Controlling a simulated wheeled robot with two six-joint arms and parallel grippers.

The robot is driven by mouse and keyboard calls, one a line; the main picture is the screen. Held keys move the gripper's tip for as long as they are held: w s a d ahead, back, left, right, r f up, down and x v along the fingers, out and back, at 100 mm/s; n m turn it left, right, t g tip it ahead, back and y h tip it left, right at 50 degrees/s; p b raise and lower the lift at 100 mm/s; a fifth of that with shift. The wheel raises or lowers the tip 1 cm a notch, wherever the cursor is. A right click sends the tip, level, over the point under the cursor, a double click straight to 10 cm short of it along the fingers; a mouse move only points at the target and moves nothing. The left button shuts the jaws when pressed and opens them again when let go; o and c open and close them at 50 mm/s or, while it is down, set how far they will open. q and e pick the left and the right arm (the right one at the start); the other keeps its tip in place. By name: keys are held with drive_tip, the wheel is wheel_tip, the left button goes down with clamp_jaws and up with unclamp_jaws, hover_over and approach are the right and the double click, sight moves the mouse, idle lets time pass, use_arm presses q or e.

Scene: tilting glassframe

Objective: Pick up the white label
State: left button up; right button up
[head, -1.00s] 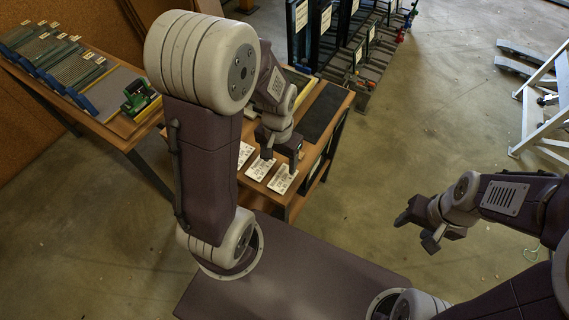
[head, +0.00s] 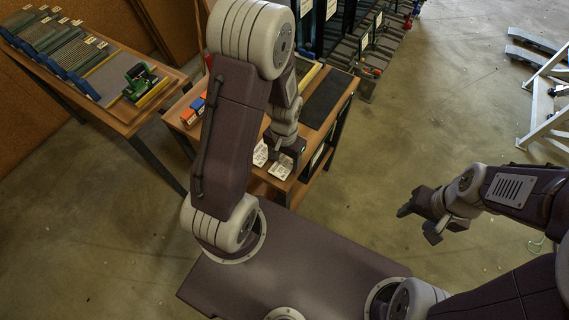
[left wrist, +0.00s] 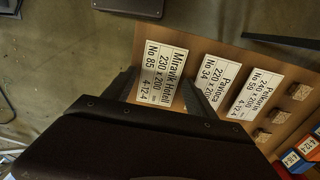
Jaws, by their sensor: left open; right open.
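Three white labels with black print lie in a row on the wooden bench. In the left wrist view these are the Miravik Hotell label (left wrist: 160,77), the Pavoca label (left wrist: 220,82) and the Polkorin label (left wrist: 252,92). My left gripper (left wrist: 160,88) is open, its two dark fingers on either side of the Miravik Hotell label. I cannot tell whether they touch it. In the head view my left gripper (head: 285,150) hangs over the bench, partly covering the labels. My right gripper (head: 421,217) is open and empty, over the floor at the right.
The bench (head: 334,128) also carries a dark mat (head: 328,98) and orange and blue boxes (head: 193,110). Small cork-like blocks (left wrist: 281,113) sit beside the labels. A second table (head: 120,116) with slatted stacks stands at the left.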

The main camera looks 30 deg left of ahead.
use_arm(q)
drive_tip(key=c, duration=1.1)
drive_tip(key=shift+r, duration=0.15)
